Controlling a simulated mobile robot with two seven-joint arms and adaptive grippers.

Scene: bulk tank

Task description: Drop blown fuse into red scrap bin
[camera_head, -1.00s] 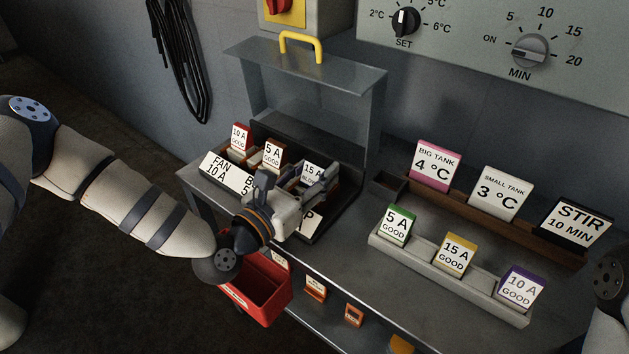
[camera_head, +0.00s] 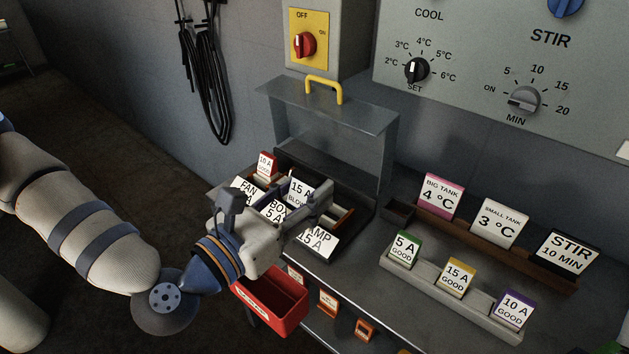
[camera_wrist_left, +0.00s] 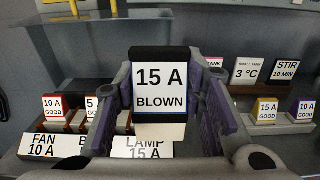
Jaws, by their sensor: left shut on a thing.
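The blown fuse (camera_wrist_left: 161,90), a dark block with a white label reading 15 A BLOWN, is held between the two fingers of my left gripper (camera_wrist_left: 160,105). In the head view the fuse (camera_head: 301,190) is above the fuse box, in front of its raised lid. My left gripper (camera_head: 285,210) is shut on it and partly covers the box. The red scrap bin (camera_head: 283,303) hangs at the front edge of the bench, below my left gripper and a little lower than the bench top. My right gripper is not in view.
The open fuse box (camera_head: 355,225) has FAN, BOX and LAMP labels and a 10 A fuse (camera_head: 267,164) at its left. A grey rack (camera_head: 450,292) holds the green, yellow and purple good fuses. A brown rack (camera_head: 510,254) behind it holds setting cards.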

